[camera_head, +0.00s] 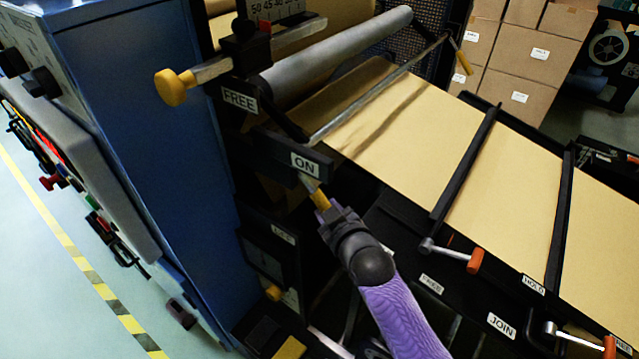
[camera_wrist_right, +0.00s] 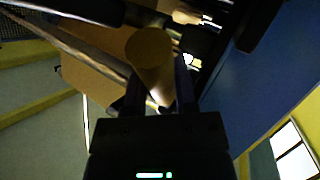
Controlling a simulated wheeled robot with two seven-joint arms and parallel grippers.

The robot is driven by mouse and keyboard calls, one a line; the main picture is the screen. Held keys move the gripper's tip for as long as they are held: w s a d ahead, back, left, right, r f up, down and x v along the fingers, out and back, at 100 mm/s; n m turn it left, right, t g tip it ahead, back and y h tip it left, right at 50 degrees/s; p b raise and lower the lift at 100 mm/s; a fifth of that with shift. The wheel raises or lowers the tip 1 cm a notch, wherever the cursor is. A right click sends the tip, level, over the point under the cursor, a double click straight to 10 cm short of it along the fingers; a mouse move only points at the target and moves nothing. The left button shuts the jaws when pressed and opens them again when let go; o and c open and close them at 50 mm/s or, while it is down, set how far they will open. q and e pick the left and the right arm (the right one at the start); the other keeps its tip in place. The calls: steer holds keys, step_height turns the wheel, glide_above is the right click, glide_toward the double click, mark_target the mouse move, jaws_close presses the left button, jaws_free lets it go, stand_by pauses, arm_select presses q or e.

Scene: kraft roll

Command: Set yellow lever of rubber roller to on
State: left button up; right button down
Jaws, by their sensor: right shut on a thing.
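The yellow lever (camera_head: 320,198) has a short metal rod and a yellow grip. It points down and toward me, just below the ON label (camera_head: 304,163). The FREE label (camera_head: 240,98) is above and to the left. My right gripper (camera_head: 328,216) is shut on the yellow grip. In the right wrist view the grip (camera_wrist_right: 150,50) sits between the dark fingers of my right gripper (camera_wrist_right: 158,88). The grey rubber roller (camera_head: 335,52) lies above the kraft paper (camera_head: 400,125); contact between them is unclear. My left gripper is not in view.
A yellow knob (camera_head: 172,87) sticks out at the upper left, beside the blue cabinet (camera_head: 135,110). Orange-handled levers (camera_head: 475,261) stand along the paper bed's front edge. Cardboard boxes (camera_head: 520,60) are stacked behind. Open floor (camera_head: 40,240) lies at the left.

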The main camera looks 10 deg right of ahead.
steer(key=r+g+p, duration=0.1)
steer(key=p, duration=0.2)
steer(key=s+d+r+n+g+h+p, duration=0.1)
steer(key=r+p, duration=0.1)
steer(key=p, duration=0.1)
steer(key=r+p, duration=0.1)
steer(key=p, duration=0.2)
steer(key=shift+s+d+r+g+h, duration=0.3)
steer(key=shift+s+d+g, duration=0.05)
steer(key=shift+d+g, duration=0.05)
steer(key=r+g+p, duration=0.1)
steer(key=p, duration=0.1)
steer(key=r+n+h+p, duration=0.1)
steer(key=p, duration=0.2)
steer(key=r+g+p, duration=0.1)
steer(key=p, duration=0.1)
steer(key=shift+s+d+r+g+h+p, duration=0.1)
steer(key=shift+s+d+g+h+p, duration=0.2)
steer(key=shift+s+d+h, duration=0.1)
steer(key=shift+r+n+g+h+p, duration=0.5)
steer(key=shift+r+g+p, duration=0.1)
steer(key=shift+p, duration=0.5)
steer(key=c, duration=0.7)
jaws_free()
steer(key=shift+s+r, duration=0.1)
